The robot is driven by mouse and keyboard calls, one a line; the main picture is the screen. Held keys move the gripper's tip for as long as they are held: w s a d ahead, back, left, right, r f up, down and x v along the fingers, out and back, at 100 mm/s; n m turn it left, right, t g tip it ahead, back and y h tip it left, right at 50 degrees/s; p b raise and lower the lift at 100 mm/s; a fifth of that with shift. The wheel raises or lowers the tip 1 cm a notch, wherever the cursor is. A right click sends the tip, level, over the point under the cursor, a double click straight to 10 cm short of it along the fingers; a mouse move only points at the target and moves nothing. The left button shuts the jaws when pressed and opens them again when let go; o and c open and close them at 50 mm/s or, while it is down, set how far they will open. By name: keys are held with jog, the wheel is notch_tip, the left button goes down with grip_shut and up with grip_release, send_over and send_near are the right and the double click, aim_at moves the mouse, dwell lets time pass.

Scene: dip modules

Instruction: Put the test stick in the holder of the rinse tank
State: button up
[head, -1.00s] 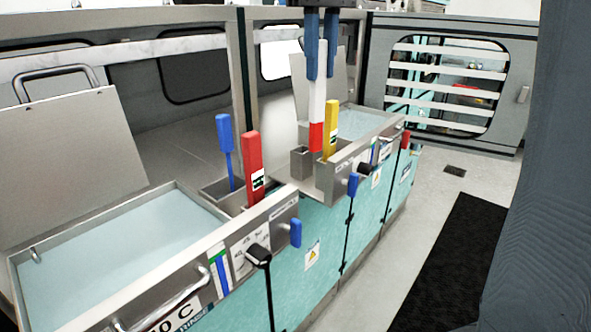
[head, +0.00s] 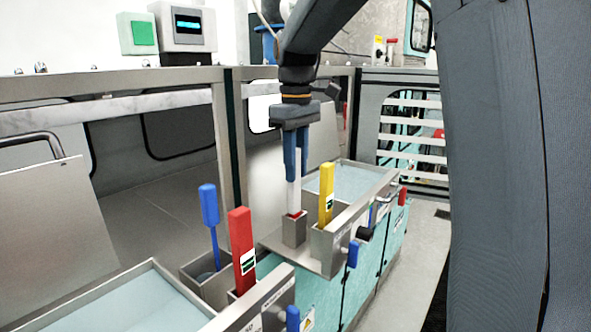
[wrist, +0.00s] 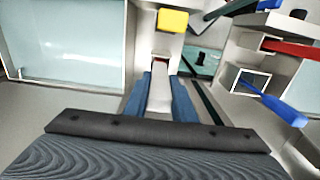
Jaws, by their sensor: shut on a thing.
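The test stick (head: 295,196) is white with a red lower end. It stands upright between the blue fingers of my gripper (head: 297,176), which is shut on it. Its lower end is in the mouth of a small square metal holder (head: 293,233), with a little red showing at the rim. How deep it reaches inside is hidden. The holder is beside a water tank (head: 345,180) at the back. In the wrist view the white stick (wrist: 160,92) shows between the fingers (wrist: 160,80).
A yellow-handled stick (head: 326,195) stands in a metal box just right of the holder. A red-handled stick (head: 242,250) and a blue-handled stick (head: 210,205) stand by the nearer tank (head: 130,300). An upright metal frame post (head: 228,130) is at the left.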

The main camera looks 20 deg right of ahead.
jog(key=shift+f, duration=0.9)
jog(key=o, duration=1)
jog(key=shift+c, duration=0.2)
notch_tip(320, 180, up, 12)
jog(key=b, duration=0.4)
